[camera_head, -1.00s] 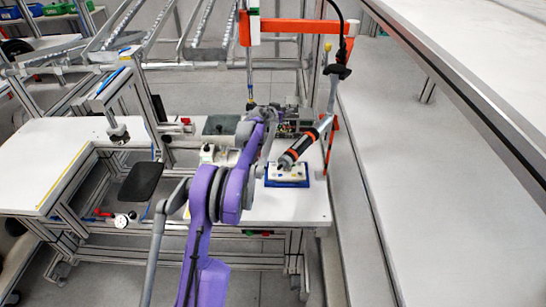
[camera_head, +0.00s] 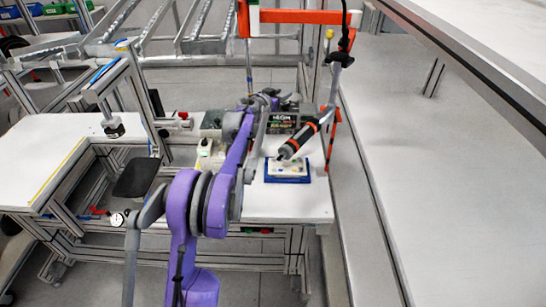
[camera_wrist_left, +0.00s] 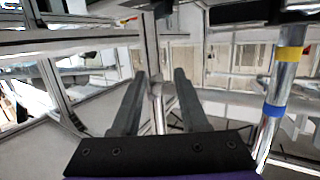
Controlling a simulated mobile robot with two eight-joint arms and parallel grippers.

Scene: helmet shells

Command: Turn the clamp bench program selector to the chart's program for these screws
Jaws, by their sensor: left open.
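A round white dial (camera_head: 118,219) with dark marks sits low on the front frame of the left bench, beside red parts; I cannot tell whether it is the program selector. No chart is readable. My left arm reaches from the bottom over the middle bench, and its hand end by the dark device at the back is too small to make out. In the left wrist view my left gripper (camera_wrist_left: 160,76) is open, its two dark fingers apart with nothing between them. My right gripper is not in view. No loose screws can be made out.
A blue tray (camera_head: 288,179) with a pale top lies on the middle bench (camera_head: 290,208). A black-and-orange tool (camera_head: 304,137) hangs above it. A dark device (camera_head: 281,123) stands behind. A press column stands on the left bench (camera_head: 50,172). A long pale surface (camera_head: 430,190) runs along the right.

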